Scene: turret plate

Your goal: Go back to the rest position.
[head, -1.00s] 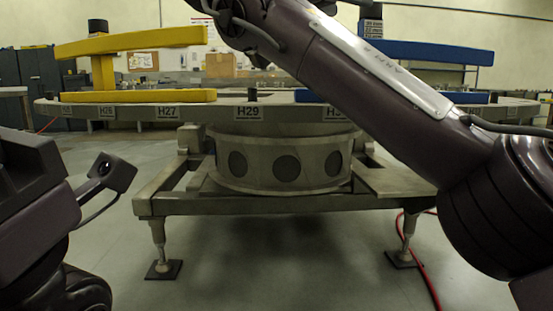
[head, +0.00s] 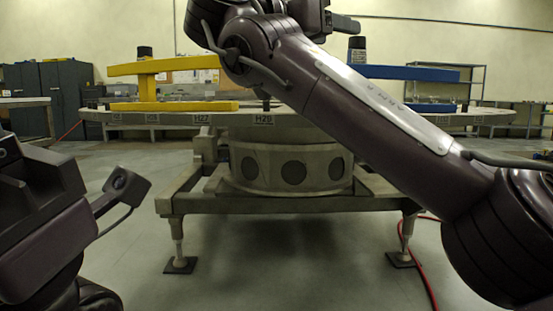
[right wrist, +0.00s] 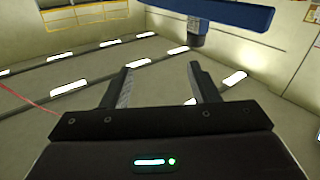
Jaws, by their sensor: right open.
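My right gripper (head: 342,23) is at the top of the head view, held high in front of the turret plate (head: 330,118). In the right wrist view its two fingers (right wrist: 160,80) are apart with nothing between them. The right forearm slants across the head view from lower right to upper middle and hides part of the plate. My left arm shows at the lower left, but its fingers cannot be made out. The round turret plate carries a yellow fixture (head: 178,68) at left and a blue fixture (head: 405,73) at right.
The plate stands on a grey frame (head: 270,203) with feet on the floor. A red cable (head: 428,270) lies at right. Dark cabinets (head: 70,88) stand at back left. The floor before the frame is clear. The blue fixture (right wrist: 235,14) appears upside down in the wrist view, clear of the fingers.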

